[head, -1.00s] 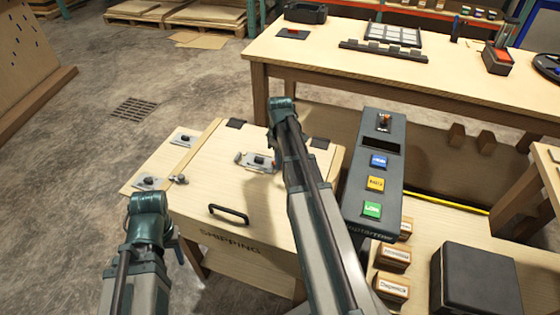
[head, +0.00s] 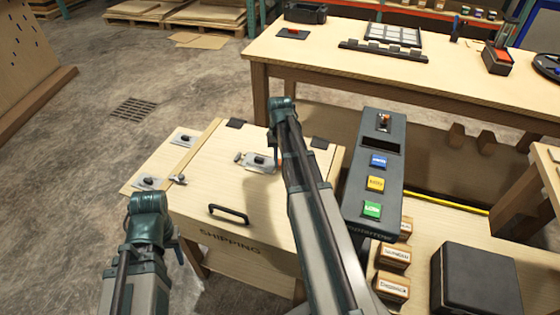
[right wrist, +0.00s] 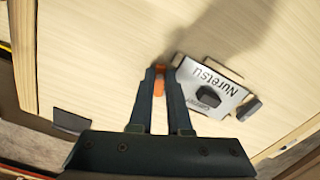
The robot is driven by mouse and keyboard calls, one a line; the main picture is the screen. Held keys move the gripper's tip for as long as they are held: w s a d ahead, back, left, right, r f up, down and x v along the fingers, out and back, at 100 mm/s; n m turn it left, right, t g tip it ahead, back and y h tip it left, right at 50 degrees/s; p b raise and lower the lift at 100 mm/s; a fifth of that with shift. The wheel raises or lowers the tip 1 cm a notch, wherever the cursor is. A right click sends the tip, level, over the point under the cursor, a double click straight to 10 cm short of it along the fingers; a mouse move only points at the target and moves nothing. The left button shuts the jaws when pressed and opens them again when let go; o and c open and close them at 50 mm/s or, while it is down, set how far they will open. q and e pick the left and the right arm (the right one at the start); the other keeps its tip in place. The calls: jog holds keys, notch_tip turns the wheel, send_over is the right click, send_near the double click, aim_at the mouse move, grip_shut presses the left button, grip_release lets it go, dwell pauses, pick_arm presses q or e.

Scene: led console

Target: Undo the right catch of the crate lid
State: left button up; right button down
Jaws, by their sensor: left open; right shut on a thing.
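The pale wooden crate lid (head: 212,182) has a black handle (head: 229,215) near its front edge. A silver plate with a dark knob (head: 258,161) sits on it; in the right wrist view this plate (right wrist: 222,82) is lettered. My right gripper (right wrist: 158,84) is shut on a small orange piece (right wrist: 159,86) beside the plate. I cannot tell whether this piece is the right catch. In the head view my right arm hides part of the lid, and the gripper (head: 273,141) is mostly hidden. My left gripper (head: 173,240) is open at the crate's front left.
A dark console (head: 392,146) with coloured buttons stands right of the crate. Small labelled boxes (head: 393,256) and a black box (head: 478,278) are at the lower right. Two metal plates lie on the side board (head: 150,166) at left. A workbench (head: 330,60) stands behind.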

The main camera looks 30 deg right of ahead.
aim_at(280, 165)
jog(key=shift+m, duration=2.2)
jog(key=c, duration=0.9)
grip_release()
jog(key=shift+o, duration=0.2)
notch_tip(280, 165, up, 14)
jog(key=p, duration=1.3)
jog(key=shift+p, duration=0.4)
jog(key=shift+f, duration=0.15)
